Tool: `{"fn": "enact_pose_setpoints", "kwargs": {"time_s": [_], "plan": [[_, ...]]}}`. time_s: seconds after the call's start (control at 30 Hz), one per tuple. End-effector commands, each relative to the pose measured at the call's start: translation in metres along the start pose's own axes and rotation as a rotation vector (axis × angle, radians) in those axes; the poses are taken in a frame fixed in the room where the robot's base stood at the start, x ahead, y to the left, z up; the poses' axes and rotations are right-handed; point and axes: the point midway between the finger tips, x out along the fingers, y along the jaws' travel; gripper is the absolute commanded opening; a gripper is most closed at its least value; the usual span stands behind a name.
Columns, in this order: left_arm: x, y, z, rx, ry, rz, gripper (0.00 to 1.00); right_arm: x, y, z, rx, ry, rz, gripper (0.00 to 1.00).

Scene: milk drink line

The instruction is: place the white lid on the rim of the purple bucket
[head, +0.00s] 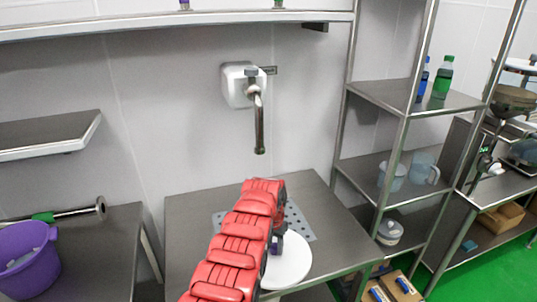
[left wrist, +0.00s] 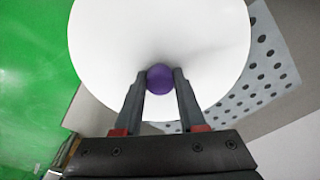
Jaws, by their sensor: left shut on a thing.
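The white lid (head: 290,267) is a round disc with a purple knob on top. It also fills the upper middle of the left wrist view (left wrist: 110,45). My left gripper (left wrist: 161,80) is shut on the purple knob (left wrist: 160,78), one finger on each side. In the head view my red arm hides part of the lid. The lid is over the middle steel table; I cannot tell whether it touches the top. The purple bucket (head: 30,268) stands at the far left, cut by the picture edge, well apart from the lid. My right gripper is not in view.
The middle steel table (head: 195,225) has a perforated plate (head: 300,225). A wall tap (head: 259,125) hangs above it. A metal bar with a green part (head: 75,212) lies behind the bucket. A shelf rack (head: 400,110) with bottles and jugs stands at right.

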Motion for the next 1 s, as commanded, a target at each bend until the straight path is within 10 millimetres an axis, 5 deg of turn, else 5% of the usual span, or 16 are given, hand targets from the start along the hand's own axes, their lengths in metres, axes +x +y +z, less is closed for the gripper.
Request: {"fn": "enact_pose_setpoints", "kwargs": {"time_s": [0.27,0.6,0.8,1.0], "plan": [[-0.052,-0.062,0.006,-0.138,0.009,-0.015,0.0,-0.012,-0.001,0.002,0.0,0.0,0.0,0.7],[-0.114,-0.137,0.067,-0.38,0.005,-0.045,0.0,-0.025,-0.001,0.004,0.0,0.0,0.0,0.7],[-0.127,-0.152,0.095,-0.456,0.002,-0.055,0.0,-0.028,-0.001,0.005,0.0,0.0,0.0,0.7],[-0.129,-0.154,0.102,-0.472,-0.001,-0.054,0.0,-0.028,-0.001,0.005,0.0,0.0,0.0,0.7]]}}
